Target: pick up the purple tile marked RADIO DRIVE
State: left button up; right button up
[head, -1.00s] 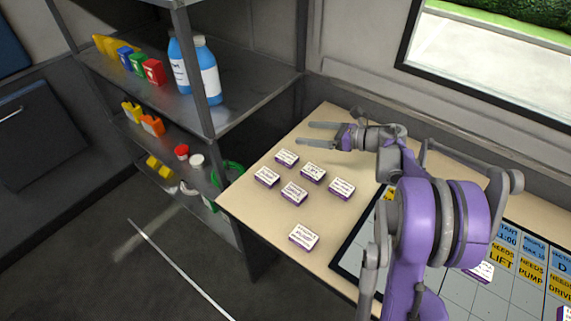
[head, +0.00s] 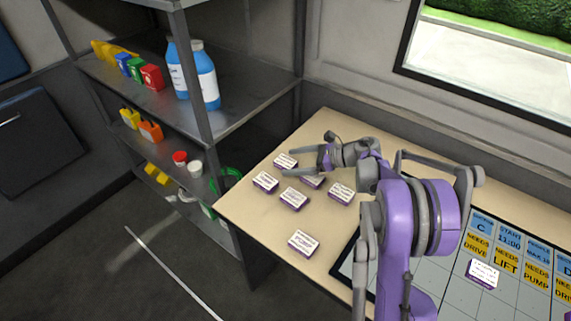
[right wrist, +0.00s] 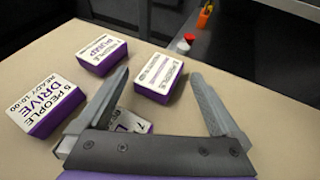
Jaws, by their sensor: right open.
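Several small purple tiles with white printed tops lie on the beige table. I cannot read RADIO DRIVE on any of them. My right gripper (head: 293,162) is open and low over the group, its fingers pointing left. In the right wrist view, one tile (right wrist: 158,82) with small blurred print shows between the open fingertips; it appears to be the far tile (head: 284,161) in the head view. A tile reading 5 PEOPLE DRIVE (right wrist: 45,103) lies left of the fingers, and a PUMP tile (right wrist: 101,50) lies ahead. Another tile (right wrist: 130,122) is partly hidden under the gripper.
One tile (head: 303,243) lies apart near the table's front edge. A gridded board (head: 440,295) on the right holds cards and a tile (head: 482,274). A metal shelf (head: 250,97) with bottles and boxes stands left of the table. A wall and window are behind.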

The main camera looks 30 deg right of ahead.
jog(key=shift+x, duration=0.8)
jog(key=c, duration=1.6)
